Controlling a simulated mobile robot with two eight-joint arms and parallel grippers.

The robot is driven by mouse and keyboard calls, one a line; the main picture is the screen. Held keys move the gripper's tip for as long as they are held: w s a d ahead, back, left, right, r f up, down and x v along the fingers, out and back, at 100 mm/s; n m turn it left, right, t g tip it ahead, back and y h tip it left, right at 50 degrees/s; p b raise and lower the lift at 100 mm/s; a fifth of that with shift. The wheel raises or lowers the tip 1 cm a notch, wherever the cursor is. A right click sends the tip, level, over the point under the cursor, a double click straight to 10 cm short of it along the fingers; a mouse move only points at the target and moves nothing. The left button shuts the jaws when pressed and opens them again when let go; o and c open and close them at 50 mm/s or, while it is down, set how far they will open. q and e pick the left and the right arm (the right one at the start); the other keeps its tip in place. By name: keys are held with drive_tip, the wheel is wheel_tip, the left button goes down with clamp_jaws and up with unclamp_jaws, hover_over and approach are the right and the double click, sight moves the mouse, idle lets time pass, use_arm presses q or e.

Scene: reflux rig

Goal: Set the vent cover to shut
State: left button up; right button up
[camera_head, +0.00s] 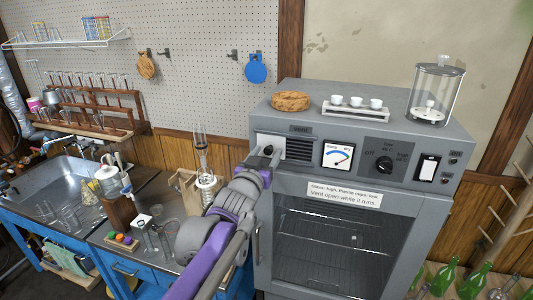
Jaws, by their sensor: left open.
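The vent (300,149) is a slatted opening at the upper left of the grey oven's front, under a small "vent" label. Its dark slats are exposed. A pale plate that looks like the vent cover (268,140) sits just left of the slats. My left gripper (264,152) is at this plate, at the end of my purple and grey arm, with its jaws open. The fingers hide part of the plate, and I cannot tell whether they touch it. My right gripper is not in view.
The oven top holds a cork ring (291,101), a white rack with small crucibles (356,108) and a glass jar (436,95). A gauge (338,156), knob (384,164) and switch (427,169) are right of the vent. Glassware crowds the bench at left.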

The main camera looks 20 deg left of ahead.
use_arm(q)
clamp_jaws()
idle(0.3)
idle(1.2)
